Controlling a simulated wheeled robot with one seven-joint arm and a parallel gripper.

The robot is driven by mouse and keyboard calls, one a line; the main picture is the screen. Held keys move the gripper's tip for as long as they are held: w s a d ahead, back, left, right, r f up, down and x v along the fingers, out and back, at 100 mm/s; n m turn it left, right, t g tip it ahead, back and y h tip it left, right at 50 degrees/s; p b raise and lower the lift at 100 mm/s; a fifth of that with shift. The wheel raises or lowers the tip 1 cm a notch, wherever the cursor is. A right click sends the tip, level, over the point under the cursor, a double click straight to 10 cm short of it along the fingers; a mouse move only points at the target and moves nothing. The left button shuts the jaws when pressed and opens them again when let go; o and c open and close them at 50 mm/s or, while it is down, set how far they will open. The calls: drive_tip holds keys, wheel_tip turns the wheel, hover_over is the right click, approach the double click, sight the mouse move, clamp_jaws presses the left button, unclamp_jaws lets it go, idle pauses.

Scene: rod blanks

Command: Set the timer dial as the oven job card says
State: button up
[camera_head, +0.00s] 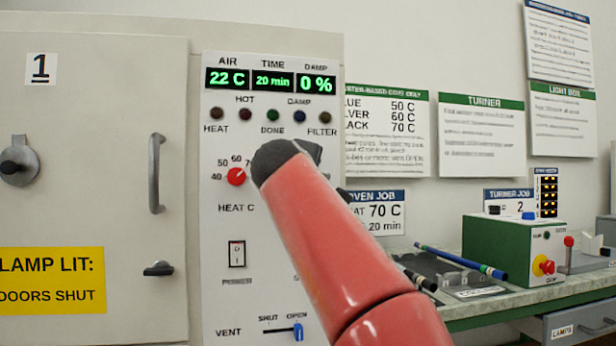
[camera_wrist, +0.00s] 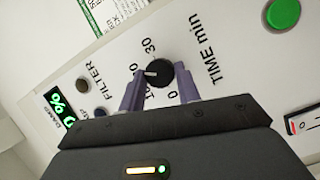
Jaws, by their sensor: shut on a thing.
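The black timer dial (camera_wrist: 160,72), marked TIME min, shows in the wrist view, and my gripper (camera_wrist: 158,80) is shut on it, one finger on each side. Its white mark points left, between the 30 and a partly covered 10; the figure there is hidden by a finger. My arm hides the dial in the head view. The time display (camera_head: 272,81) reads 20 min. The oven job card (camera_head: 377,212), partly behind my arm, shows 70 C and 20 min.
The red heat dial (camera_head: 236,176) is left of my arm. The power switch (camera_head: 237,253) and blue vent slider (camera_head: 298,332) sit lower, the slider at OPEN. A green button (camera_wrist: 284,14) is near the dial. A bench (camera_head: 480,310) stands at right.

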drive_tip(key=o, duration=1)
drive_tip(key=shift+c, duration=0.2)
drive_tip(key=s+b, duration=0.2)
drive_tip(key=s, duration=0.5)
drive_tip(key=shift+s+a+r, duration=0.2)
drive_tip(key=shift+s+a, duration=0.15)
drive_tip(key=shift+a, duration=0.1)
